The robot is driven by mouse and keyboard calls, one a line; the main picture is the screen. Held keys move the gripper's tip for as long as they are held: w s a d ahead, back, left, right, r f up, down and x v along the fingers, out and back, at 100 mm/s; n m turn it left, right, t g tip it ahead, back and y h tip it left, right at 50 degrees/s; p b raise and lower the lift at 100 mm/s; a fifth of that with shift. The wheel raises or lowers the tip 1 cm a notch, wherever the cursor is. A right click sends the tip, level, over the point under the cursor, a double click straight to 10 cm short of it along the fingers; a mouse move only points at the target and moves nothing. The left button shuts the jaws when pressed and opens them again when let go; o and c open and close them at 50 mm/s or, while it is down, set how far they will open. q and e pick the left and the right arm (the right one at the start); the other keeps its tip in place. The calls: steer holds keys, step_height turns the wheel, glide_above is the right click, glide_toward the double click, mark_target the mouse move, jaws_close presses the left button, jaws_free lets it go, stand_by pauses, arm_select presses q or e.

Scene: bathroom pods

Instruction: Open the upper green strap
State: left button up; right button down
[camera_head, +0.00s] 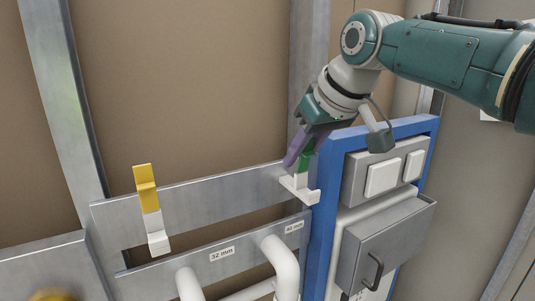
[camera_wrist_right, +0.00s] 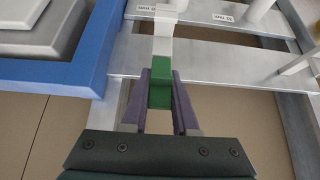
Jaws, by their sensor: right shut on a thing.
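The green strap (camera_wrist_right: 160,92) sits on a white clip (camera_wrist_right: 163,45) on the upper metal rail. In the wrist view my right gripper (camera_wrist_right: 161,92) has its purple fingers on both sides of the green strap, shut on it. In the head view the right gripper (camera_head: 302,150) reaches down from the upper right, and the green strap (camera_head: 304,160) is partly hidden behind its fingers. The white clip (camera_head: 299,188) shows below it. My left gripper is not in view.
A yellow strap (camera_head: 146,188) stands on the upper rail (camera_head: 205,199) at the left. White pipes (camera_head: 281,262) pass the lower rail (camera_head: 205,254). A blue-framed panel (camera_head: 323,217) with grey boxes (camera_head: 384,246) stands close on the right.

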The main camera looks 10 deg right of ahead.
steer(key=shift+f, duration=0.1)
stand_by(0.3)
steer(key=c, duration=0.7)
jaws_free()
steer(key=shift+s+r, duration=0.1)
steer(key=shift+r, duration=0.25)
steer(key=b+v, duration=0.2)
steer(key=v, duration=0.7)
steer(key=shift+s+r+b, duration=0.1)
steer(key=shift+b, duration=0.2)
